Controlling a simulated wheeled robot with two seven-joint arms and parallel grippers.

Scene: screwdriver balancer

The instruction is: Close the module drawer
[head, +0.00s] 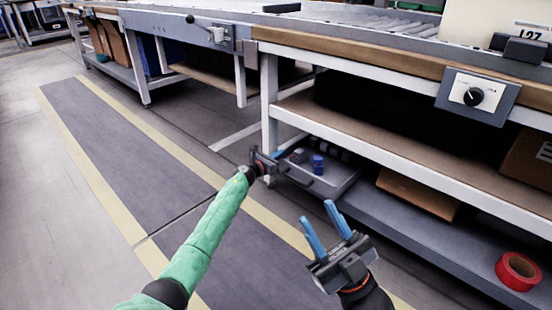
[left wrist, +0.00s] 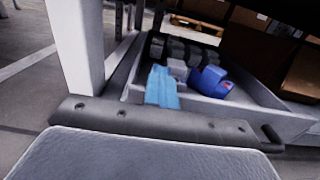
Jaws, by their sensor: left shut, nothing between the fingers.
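The module drawer (head: 336,186) is a grey open-topped tray that sticks out from under the workbench. Its dark front handle (head: 299,179) also shows at the right in the left wrist view (left wrist: 271,137). A blue part (left wrist: 209,82) and a row of dark cylinders (left wrist: 180,50) lie inside it. My left gripper (head: 278,154) is at the drawer's left front corner, beside the bench leg. Its blue fingers (left wrist: 162,88) are shut and empty; I cannot tell whether they touch the drawer. My right gripper (head: 320,220) is open and empty, in front of the drawer, over the floor.
The white bench leg (head: 269,100) stands close behind my left gripper. A lower shelf (head: 430,235) right of the drawer holds a cardboard box (head: 416,196) and a red tape roll (head: 518,271). A control knob panel (head: 475,97) is above. The floor at left is clear.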

